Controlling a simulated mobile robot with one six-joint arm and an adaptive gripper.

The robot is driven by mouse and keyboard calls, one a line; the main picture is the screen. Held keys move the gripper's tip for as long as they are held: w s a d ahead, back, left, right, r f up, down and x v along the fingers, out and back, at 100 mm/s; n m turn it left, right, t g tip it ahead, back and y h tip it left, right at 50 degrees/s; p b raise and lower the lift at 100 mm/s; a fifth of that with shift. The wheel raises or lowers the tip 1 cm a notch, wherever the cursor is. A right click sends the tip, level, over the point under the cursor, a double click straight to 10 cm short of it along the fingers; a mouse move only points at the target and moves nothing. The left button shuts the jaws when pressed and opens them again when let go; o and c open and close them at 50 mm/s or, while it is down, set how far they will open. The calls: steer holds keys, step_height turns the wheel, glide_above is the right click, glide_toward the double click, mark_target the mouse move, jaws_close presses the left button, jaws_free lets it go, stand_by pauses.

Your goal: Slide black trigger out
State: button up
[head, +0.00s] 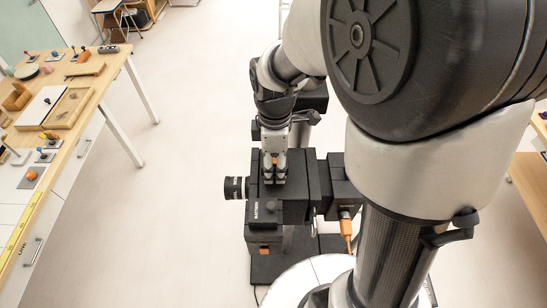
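My gripper (273,178) points down in the middle of the head view, in front of a black boxy assembly. Its fingers are small and dark with orange patches, and I cannot tell whether they are open or shut. No held object can be made out. I cannot pick out the black trigger for certain. The table (113,72) at the left carries small plates with knobs and handles, among them an orange knob (31,175) and a dark-handled piece (41,155). My gripper is well to the right of this table.
A white panel (38,107) and a wooden tray (62,122) lie on the left table. A dark stool (115,8) and shelving stand at the back left. Pale floor is clear between the left table and my gripper. Another wooden surface (528,185) shows at the right edge.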

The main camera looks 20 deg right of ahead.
steer(key=c, duration=0.9)
steer(key=shift+s+d, duration=0.25)
steer(key=shift+d, duration=0.55)
steer(key=shift+s+d, duration=0.25)
steer(key=shift+d, duration=0.55)
steer(key=shift+s+d, duration=0.25)
steer(key=shift+d, duration=0.55)
stand_by(2.4)
steer(key=shift+r, duration=0.15)
stand_by(0.3)
steer(key=shift+s+d+r+p, duration=0.1)
steer(key=shift+r+p, duration=0.9)
steer(key=shift+r, duration=0.2)
steer(key=shift+d+r+p, duration=0.1)
steer(key=shift+r+p, duration=0.85)
steer(key=shift+r, duration=0.25)
